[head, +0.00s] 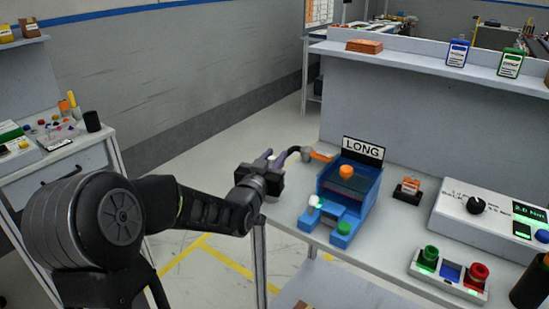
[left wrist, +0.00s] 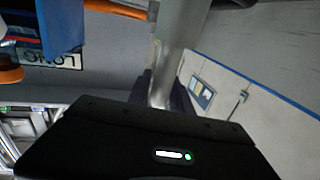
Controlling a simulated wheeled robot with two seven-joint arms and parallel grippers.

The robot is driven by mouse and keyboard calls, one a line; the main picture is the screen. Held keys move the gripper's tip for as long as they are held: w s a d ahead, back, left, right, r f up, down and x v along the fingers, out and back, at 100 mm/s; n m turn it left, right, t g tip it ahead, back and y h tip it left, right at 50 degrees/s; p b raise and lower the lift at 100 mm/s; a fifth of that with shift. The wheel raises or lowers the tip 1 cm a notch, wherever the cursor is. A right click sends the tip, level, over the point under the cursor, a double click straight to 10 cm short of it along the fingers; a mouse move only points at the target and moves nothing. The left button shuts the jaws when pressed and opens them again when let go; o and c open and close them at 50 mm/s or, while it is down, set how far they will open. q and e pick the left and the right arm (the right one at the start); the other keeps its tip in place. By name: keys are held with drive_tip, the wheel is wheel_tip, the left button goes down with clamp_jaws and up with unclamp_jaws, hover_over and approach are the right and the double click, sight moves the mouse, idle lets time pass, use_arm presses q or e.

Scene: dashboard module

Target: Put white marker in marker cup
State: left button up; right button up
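A black cup (head: 92,121) stands on the left cart. Another dark cup (head: 528,288) stands at the lower right, partly cut off, with something orange at its top. I cannot tell which is the marker cup. My right gripper is not in view.
The blue module (head: 350,185) carries a LONG sign (head: 363,150). The workbench also holds a control box (head: 485,215) and a tray of colored holders (head: 447,276). The left cart (head: 75,160) carries small items. Open floor separates the two.

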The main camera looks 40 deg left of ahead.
use_arm(q)
drive_tip(key=shift+o, duration=1.4)
drive_tip(key=b+v, duration=0.1)
drive_tip(key=v, duration=0.6)
drive_tip(key=shift+s+d+r, duration=0.1)
drive_tip(key=shift+s+d, duration=0.05)
drive_tip(key=shift+s, duration=0.1)
